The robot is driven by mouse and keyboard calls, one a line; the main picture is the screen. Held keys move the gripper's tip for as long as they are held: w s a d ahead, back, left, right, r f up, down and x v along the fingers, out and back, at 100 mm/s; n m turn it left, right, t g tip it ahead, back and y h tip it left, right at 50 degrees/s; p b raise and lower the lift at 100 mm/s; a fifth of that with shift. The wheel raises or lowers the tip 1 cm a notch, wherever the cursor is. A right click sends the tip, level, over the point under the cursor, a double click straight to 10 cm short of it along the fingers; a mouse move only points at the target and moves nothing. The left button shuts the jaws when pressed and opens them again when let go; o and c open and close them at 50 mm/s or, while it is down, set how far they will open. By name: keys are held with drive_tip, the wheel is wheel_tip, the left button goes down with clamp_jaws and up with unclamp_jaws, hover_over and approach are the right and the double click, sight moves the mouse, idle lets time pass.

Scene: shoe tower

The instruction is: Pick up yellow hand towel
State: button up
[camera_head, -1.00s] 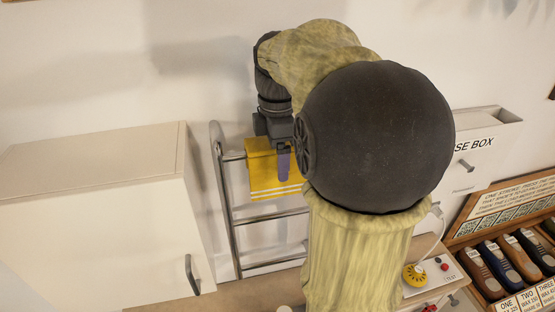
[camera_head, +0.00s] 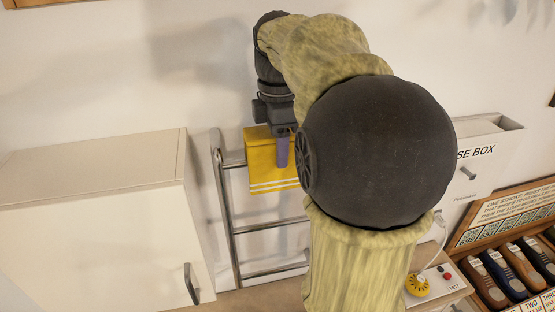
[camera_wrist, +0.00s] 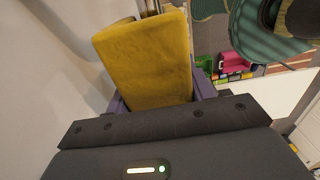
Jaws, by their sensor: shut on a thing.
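The yellow hand towel (camera_head: 268,162) with white stripes near its lower edge is at the metal towel rack in the head view. My gripper (camera_head: 282,152) points down and is shut on the towel's upper part. In the wrist view the towel (camera_wrist: 145,62) fills the space between the purple fingers (camera_wrist: 158,95). Its top edge stands above the rack's top rail in the head view. My arm hides the towel's right side, so I cannot tell whether it still touches the rail.
The metal rack (camera_head: 225,195) stands against the white wall. A white cabinet (camera_head: 95,220) is to its left. A box labelled "SE BOX" (camera_head: 485,150) and a tray of shoes (camera_head: 510,265) are at the right.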

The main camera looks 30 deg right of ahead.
wheel_tip(320, 180, up, 14)
idle(0.4)
drive_tip(key=shift+f, duration=0.15)
idle(0.3)
